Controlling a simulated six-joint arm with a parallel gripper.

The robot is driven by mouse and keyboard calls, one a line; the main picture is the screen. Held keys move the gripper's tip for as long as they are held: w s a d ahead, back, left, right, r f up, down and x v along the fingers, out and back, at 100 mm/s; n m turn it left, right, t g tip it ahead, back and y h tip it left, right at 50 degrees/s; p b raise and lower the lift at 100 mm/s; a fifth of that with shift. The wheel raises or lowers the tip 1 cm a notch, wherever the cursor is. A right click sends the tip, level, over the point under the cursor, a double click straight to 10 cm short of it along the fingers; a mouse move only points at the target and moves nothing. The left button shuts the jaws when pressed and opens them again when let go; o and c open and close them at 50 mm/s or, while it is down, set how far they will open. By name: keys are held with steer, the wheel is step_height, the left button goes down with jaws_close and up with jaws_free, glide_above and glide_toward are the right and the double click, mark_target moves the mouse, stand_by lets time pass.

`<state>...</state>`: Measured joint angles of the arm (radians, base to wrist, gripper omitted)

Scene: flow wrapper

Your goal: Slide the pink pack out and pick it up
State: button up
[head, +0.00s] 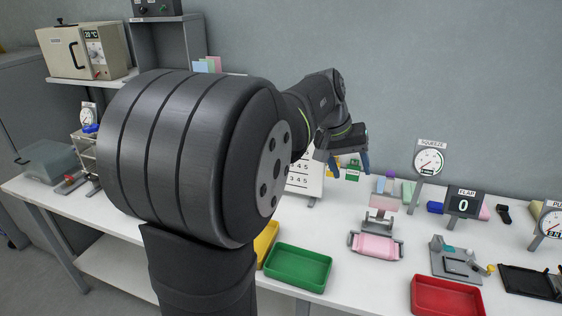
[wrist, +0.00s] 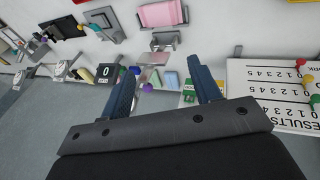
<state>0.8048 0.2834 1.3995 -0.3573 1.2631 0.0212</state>
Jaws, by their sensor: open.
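The pink pack (head: 376,246) lies flat in a grey holder (head: 354,240) with raised ends, on the white table right of the picture's middle. In the wrist view the pink pack (wrist: 160,14) shows at the top edge, upside down, with grey holder parts at its sides. My gripper (head: 350,168) is up behind the pack, over the back part of the table. Its two blue fingers are apart with nothing between them, as the wrist view also shows (wrist: 160,70). The pack is well clear of the fingers.
A pale pink plate (head: 384,202) on a grey stand is right behind the pack. A squeeze dial (head: 429,162) and a flap counter (head: 464,204) stand to the right. Green (head: 298,268) and red (head: 446,296) trays lie in front. A results board (head: 304,178) stands left.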

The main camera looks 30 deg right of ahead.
steer(key=c, duration=0.3)
steer(key=shift+t+y, duration=0.6)
steer(key=shift+t, duration=0.1)
steer(key=d+f, duration=0.1)
steer(key=f, duration=0.1)
steer(key=d+f, duration=0.2)
steer(key=f, duration=0.1)
steer(key=d+f, duration=0.1)
steer(key=f, duration=0.1)
steer(key=shift+s+d+f, duration=0.1)
steer(key=shift+d+f, duration=0.05)
steer(key=shift+d, duration=0.15)
jaws_close()
steer(key=t, duration=0.2)
glide_above(376, 247)
steer(key=w+d, duration=0.1)
steer(key=w, duration=0.1)
step_height(376, 247, down, 11)
steer(key=shift+y, duration=0.3)
steer(key=x, duration=0.9)
steer(key=shift+w+d+f, duration=0.1)
steer(key=shift+w+d, duration=0.1)
steer(key=shift+w, duration=0.1)
steer(key=s+a, duration=0.8)
steer(key=shift+a, duration=0.1)
